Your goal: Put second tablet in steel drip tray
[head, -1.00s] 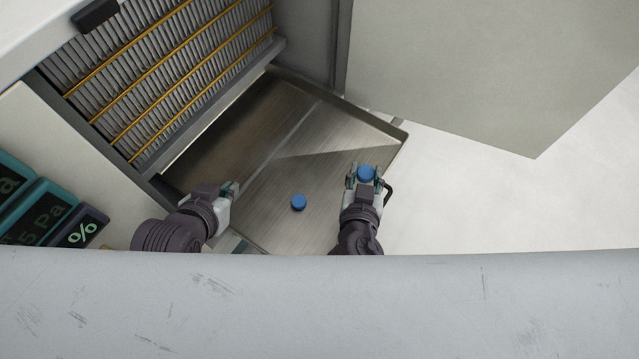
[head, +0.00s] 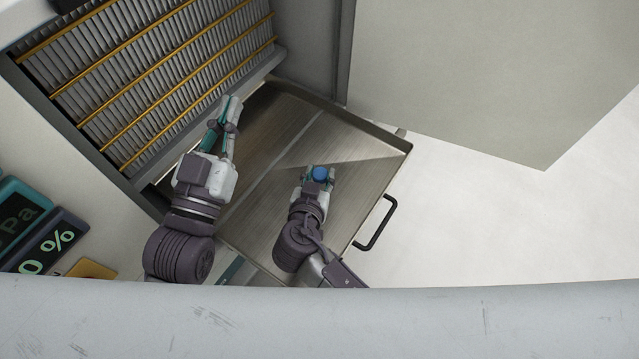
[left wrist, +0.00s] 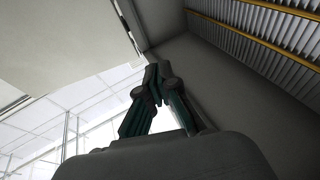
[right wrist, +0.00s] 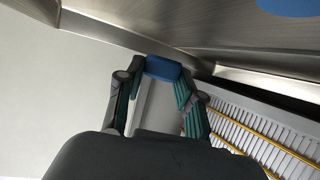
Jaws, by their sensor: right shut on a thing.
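The steel drip tray (head: 262,212) is pulled out like a drawer in the head view. My right gripper (head: 319,176) is over the tray and shut on a blue tablet (head: 320,172). That tablet also shows between the fingertips in the right wrist view (right wrist: 163,68). Another blue tablet (right wrist: 290,5) lies on the tray at the top right of the right wrist view; in the head view it is hidden, apparently by my right arm. My left gripper (head: 234,99) is empty, fingertips together, above the tray's left side beside the slatted panel.
The slatted panel with yellow rods (head: 150,80) rises left of the tray. A large pale panel (head: 450,70) stands at the back right. The tray's black handle (head: 385,225) sticks out on the right. Display readouts (head: 45,240) are at lower left. Open pale floor lies right of the tray.

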